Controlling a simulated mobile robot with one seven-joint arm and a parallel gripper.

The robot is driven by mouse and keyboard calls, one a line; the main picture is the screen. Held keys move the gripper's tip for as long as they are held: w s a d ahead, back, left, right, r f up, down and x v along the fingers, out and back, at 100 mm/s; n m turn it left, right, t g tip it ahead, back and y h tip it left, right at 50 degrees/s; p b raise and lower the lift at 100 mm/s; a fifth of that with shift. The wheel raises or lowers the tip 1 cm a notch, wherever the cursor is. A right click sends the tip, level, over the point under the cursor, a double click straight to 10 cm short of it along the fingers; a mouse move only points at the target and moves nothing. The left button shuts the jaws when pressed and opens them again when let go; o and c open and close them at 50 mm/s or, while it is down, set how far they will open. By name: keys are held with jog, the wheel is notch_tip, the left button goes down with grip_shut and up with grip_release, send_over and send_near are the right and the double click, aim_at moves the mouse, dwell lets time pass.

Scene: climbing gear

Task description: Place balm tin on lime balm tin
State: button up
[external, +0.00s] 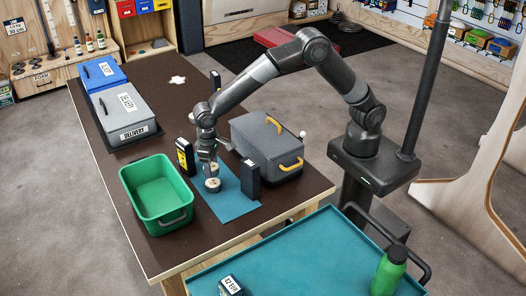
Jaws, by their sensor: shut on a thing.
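My gripper (211,168) points down over the blue mat (239,201) on the dark table. It is shut on a small pale-topped tin, seemingly the balm tin, which is mostly hidden by the fingers. Another small round tin (212,185), with a pale lid and dark marking, sits on the mat just below the gripper in the picture. Its lime colour does not show clearly. I cannot tell whether the two tins touch or how far apart they are in height.
A black upright box (249,180) stands close right of the gripper, and a yellow-and-black box (185,155) close left. A green bin (157,195) is at left. A grey case with yellow handles (266,143) stands behind. Grey and blue boxes (122,112) lie farther left.

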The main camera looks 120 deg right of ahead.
jog(key=shift+a+f, duration=0.1)
jog(key=shift+f, duration=1.95)
jog(key=o, duration=1)
jog(key=shift+f, duration=0.15)
